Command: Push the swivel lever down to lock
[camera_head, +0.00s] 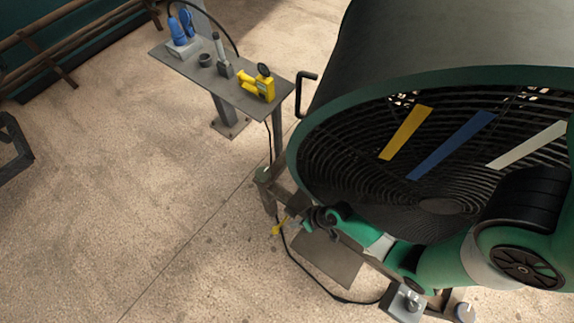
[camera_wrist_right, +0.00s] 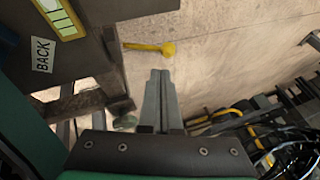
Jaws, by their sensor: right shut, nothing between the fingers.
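The swivel lever, yellow with a round knob, sticks out from a dark metal frame post (camera_wrist_right: 115,65). In the right wrist view the lever (camera_wrist_right: 148,47) lies roughly level across the picture, just beyond my fingertips. In the head view the lever (camera_head: 279,227) shows small beside the frame, below the small table. My right gripper (camera_wrist_right: 160,72) is shut and empty, its tips pointing at the lever near the knob. A small gap seems to separate them, but contact cannot be judged surely. In the head view my right gripper (camera_head: 297,222) is small and partly dark. My left gripper is not in view.
A large green drum (camera_head: 293,150) with a ribbed dark inside fills the right. A small grey table (camera_head: 228,91) holds a yellow gauge tool (camera_head: 258,86) and a blue tool (camera_head: 182,30). A dark cable (camera_head: 300,270) lies on the floor. The floor at left is mostly clear.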

